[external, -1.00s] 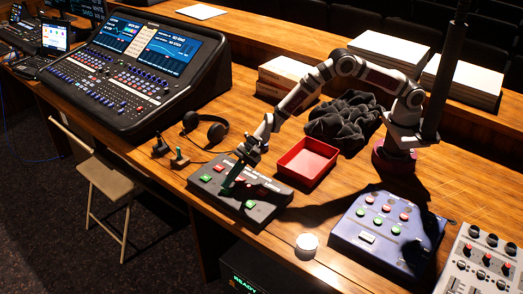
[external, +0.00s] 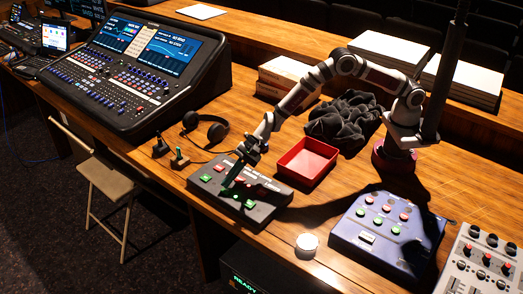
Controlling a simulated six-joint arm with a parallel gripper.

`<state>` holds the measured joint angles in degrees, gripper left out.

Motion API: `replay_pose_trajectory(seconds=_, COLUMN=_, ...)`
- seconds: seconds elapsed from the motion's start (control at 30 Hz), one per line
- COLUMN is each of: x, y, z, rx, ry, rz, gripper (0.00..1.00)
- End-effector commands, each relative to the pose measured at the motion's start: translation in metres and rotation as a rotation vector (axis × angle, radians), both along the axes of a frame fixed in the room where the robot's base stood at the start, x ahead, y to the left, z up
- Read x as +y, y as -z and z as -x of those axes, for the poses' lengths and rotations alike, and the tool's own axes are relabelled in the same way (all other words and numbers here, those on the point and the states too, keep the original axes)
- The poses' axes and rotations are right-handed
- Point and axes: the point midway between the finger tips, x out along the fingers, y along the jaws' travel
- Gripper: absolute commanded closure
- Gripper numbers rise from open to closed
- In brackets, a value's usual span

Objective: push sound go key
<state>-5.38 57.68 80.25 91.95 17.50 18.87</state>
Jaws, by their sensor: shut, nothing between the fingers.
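A dark grey key box (external: 262,210) lies on the desk near its front edge. It has a green key (external: 206,177) and a red key (external: 219,168) at its left end. Another green key (external: 250,204) is at its front right. The labels are too small to read, so I cannot tell which key is sound go. The tips are at or just above the box top; contact is unclear. The fingers hide part of the box.
A red tray (external: 307,176) stands just behind the box, with black cloth (external: 343,117) beyond it. Headphones (external: 206,128) and two small joysticks are to the left. A blue key box (external: 388,231) and a white round object (external: 307,243) are to the right.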

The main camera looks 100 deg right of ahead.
Motion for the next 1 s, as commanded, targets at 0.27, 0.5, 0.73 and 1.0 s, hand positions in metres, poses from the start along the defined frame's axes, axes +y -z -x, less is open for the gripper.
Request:
replay_pose_trajectory(seconds=0.27, x=0.000, y=-0.028, z=-0.001, rx=-0.004, ry=-0.002, rz=0.001, gripper=1.00)
replay_pose_trajectory(seconds=0.5, x=0.000, y=-0.057, z=0.000, rx=-0.002, ry=-0.001, rz=-0.001, gripper=1.00)
replay_pose_trajectory(seconds=0.73, x=0.000, y=-0.060, z=0.000, rx=0.000, ry=0.001, rz=-0.001, gripper=1.00)
replay_pose_trajectory(seconds=1.0, x=0.000, y=-0.060, z=0.000, rx=0.000, ry=0.001, rz=-0.001, gripper=1.00)
